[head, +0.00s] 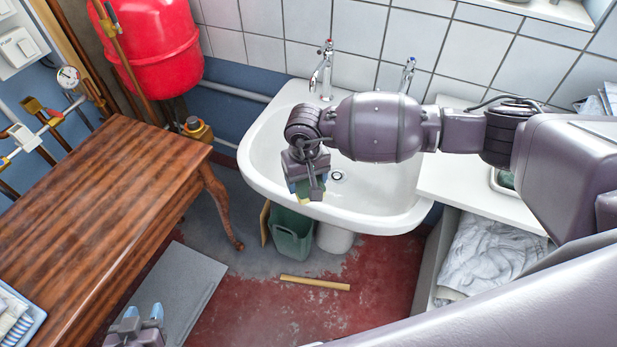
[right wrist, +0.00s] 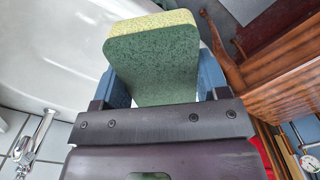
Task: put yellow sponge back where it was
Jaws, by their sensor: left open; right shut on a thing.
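My right gripper (head: 308,190) is shut on the yellow sponge, which has a yellow layer and a dark green scouring face. In the right wrist view the sponge (right wrist: 150,68) sticks out between the blue fingers, green face toward the camera. In the head view the gripper hangs over the front left rim of the white sink (head: 257,165), and only a small part of the sponge shows. My left gripper (head: 143,318) is low at the bottom left of the head view, its blue-tipped fingers apart and empty.
A striped wooden table (head: 100,215) stands at the left. A green bin (head: 291,240) is under the sink's front, and a yellowish strip (head: 315,283) lies on the red floor. A white counter (head: 465,190) adjoins the sink at right, above crumpled cloth (head: 490,250). Taps stand behind the basin.

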